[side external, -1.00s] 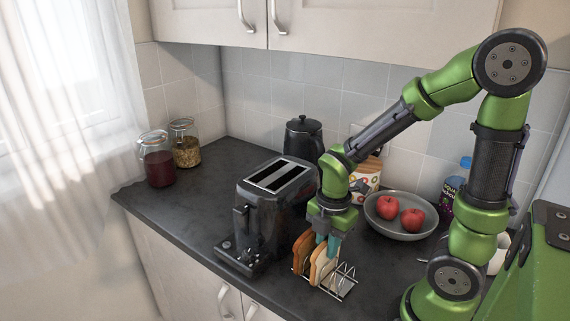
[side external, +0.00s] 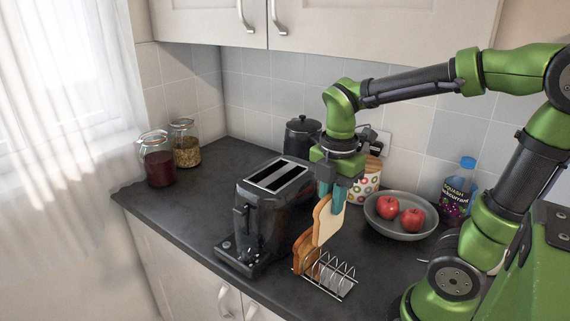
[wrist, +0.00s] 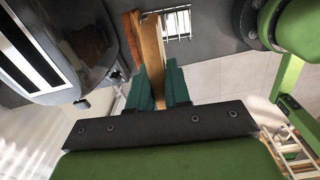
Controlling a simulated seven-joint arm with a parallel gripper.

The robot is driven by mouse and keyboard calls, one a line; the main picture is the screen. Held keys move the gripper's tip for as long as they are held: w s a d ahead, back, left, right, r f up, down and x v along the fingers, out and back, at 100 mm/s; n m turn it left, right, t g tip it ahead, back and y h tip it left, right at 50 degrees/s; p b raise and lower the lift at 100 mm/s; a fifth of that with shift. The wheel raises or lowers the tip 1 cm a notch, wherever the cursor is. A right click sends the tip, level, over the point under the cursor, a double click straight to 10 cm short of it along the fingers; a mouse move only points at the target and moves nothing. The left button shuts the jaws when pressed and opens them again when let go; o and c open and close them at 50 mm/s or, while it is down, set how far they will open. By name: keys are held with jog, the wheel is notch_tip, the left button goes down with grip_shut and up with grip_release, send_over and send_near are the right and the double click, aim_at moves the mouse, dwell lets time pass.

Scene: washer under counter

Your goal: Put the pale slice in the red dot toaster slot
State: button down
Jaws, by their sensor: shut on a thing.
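The pale slice (side external: 327,222) is gripped upright by my gripper (side external: 332,196), above the toast rack (side external: 332,278). In the wrist view the pale slice (wrist: 153,58) sits between the teal fingers of my gripper (wrist: 158,88). A browner slice (side external: 304,252) stands in the left end of the rack. The black toaster (side external: 262,216) stands to the left, with two long slots in its top; both slots look empty. In the wrist view the toaster (wrist: 75,60) is at the upper left. I cannot make out a red dot on it.
A grey bowl (side external: 398,228) with two red apples stands right of the gripper. Behind are a dark canister (side external: 302,140), a patterned pot (side external: 366,181) and a squash bottle (side external: 456,195). Two jars (side external: 158,166) stand far left. Wall cupboards (side external: 335,22) hang above.

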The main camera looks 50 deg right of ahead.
jog(key=shift+r, duration=0.5)
jog(key=shift+w+r+m, duration=0.2)
jog(key=shift+w+m, duration=0.05)
jog(key=shift+m, duration=0.25)
jog(key=w+a+r+m, duration=0.2)
jog(key=w+r+m, duration=0.4)
jog(key=w+m, duration=0.7)
jog(key=w+d+r+n, duration=0.1)
jog(key=w+d+n, duration=0.7)
jog(key=n, duration=0.7)
jog(key=shift+w+d, duration=0.15)
jog(key=shift+d, duration=0.65)
notch_tip(320, 180, down, 8)
jog(key=shift+f, duration=0.2)
